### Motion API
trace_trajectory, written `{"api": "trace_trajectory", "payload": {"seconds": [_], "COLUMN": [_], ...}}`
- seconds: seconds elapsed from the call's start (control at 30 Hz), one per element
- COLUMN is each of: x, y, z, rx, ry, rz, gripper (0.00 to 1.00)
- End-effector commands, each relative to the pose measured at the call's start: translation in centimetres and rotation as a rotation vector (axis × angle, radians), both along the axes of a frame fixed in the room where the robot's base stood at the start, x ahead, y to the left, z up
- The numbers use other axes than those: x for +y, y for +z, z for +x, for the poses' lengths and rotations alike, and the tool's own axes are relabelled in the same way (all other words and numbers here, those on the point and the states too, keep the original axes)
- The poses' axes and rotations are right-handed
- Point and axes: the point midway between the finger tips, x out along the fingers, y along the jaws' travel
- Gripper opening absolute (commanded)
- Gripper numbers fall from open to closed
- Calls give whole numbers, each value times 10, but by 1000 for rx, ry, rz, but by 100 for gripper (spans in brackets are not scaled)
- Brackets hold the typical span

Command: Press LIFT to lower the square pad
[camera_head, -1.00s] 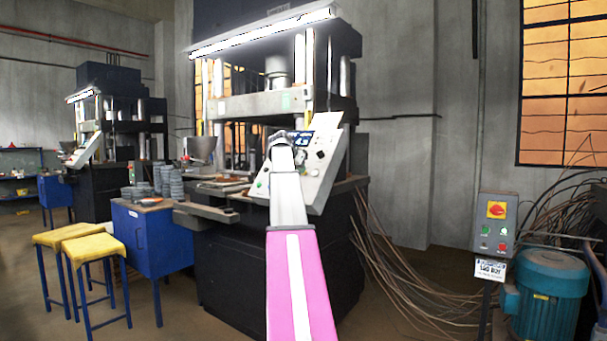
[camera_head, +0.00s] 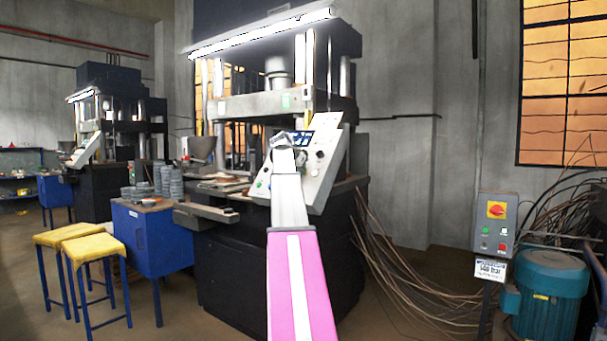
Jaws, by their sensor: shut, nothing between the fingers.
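The tilted grey control panel (camera_head: 323,181) is on the front right of the large press, with a small display and several buttons and knobs. A green button (camera_head: 260,184) shows at its lower left. No LIFT label can be read, and my arm covers part of the panel. My gripper (camera_head: 281,139) is shut and empty, in front of the panel's upper left by the display. I cannot tell whether it touches the panel. I cannot make out the square pad for certain; the press's grey upper crosspiece (camera_head: 245,107) is raised above its work table.
Stacks of grey discs (camera_head: 170,182) stand on a blue cabinet (camera_head: 150,240) to the left. Two yellow-topped stools (camera_head: 93,246) are in front of it. Loose cables hang at the press's right. A switch box (camera_head: 495,222) and a teal motor (camera_head: 552,285) stand farther right.

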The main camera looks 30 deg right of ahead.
Motion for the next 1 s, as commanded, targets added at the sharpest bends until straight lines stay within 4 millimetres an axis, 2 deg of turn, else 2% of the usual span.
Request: {"api": "trace_trajectory", "payload": {"seconds": [0.37,1.0], "x": [3,33], "y": [2,30], "z": [-1,-14], "rx": [0,-1], "ry": [0,1], "rz": [0,-1], "gripper": [0,0]}}
